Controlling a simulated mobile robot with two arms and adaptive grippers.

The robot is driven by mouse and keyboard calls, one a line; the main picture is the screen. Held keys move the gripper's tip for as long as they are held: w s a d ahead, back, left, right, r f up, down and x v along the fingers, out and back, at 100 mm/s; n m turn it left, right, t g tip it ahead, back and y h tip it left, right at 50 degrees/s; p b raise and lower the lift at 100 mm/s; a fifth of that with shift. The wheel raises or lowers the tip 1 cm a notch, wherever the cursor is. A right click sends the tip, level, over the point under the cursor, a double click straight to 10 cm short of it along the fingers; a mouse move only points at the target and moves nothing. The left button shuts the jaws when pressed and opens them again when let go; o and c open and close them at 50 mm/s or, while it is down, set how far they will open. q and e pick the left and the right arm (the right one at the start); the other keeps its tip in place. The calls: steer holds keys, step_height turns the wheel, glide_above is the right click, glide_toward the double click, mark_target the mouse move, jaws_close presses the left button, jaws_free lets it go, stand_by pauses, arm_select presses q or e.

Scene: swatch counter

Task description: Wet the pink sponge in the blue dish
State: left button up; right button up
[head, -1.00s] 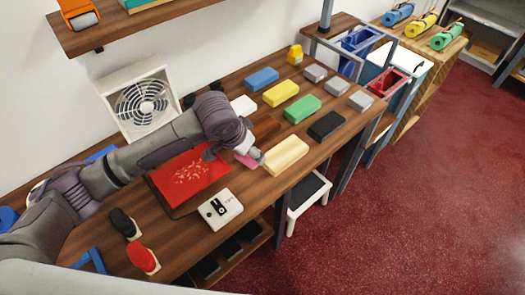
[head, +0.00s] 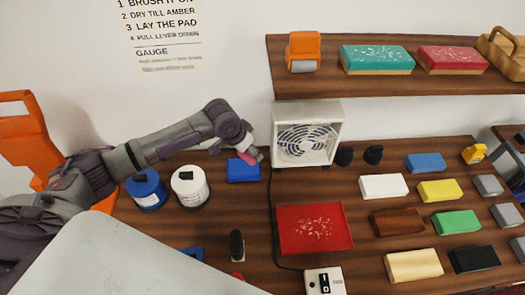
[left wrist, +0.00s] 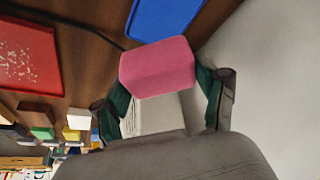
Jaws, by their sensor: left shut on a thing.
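The pink sponge (left wrist: 157,67) is a small block held between the fingers of my left gripper (left wrist: 165,92) in the left wrist view. In the head view my left gripper (head: 248,152) is near the blue dish, and part of the pink sponge (head: 247,158) shows below it. The blue dish (head: 243,171) is a shallow rectangular tray on the wooden counter, left of the fan. My right gripper is in neither view.
A white box fan (head: 306,135) stands just right of the dish. A red tray (head: 314,229) lies in front of the fan. Blue (head: 147,190) and white (head: 190,187) canisters stand left of the dish. Several coloured blocks cover the counter's right side.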

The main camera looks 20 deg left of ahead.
mark_target(240, 157)
arm_select(q)
steer(key=shift+w+a, duration=0.1)
steer(key=shift+a, duration=1.1)
steer(key=shift+a+f, duration=0.1)
steer(key=shift+f, duration=0.05)
steer(key=shift+f+b, duration=0.4)
steer(key=shift+b, duration=0.2)
step_height(240, 157, down, 4)
steer(key=b, duration=0.3)
steer(key=shift+r+b, duration=0.2)
steer(key=shift+b, duration=0.2)
steer(key=shift+f+b, duration=0.6)
steer(key=shift+b, duration=0.05)
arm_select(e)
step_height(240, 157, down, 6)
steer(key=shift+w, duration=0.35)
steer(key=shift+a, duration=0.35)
arm_select(q)
steer(key=shift+f, duration=0.45)
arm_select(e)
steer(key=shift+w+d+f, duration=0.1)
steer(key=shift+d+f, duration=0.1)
arm_select(q)
steer(key=shift+s+f+p, duration=0.1)
steer(key=shift+s+p, duration=0.1)
steer(key=shift+p, duration=0.1)
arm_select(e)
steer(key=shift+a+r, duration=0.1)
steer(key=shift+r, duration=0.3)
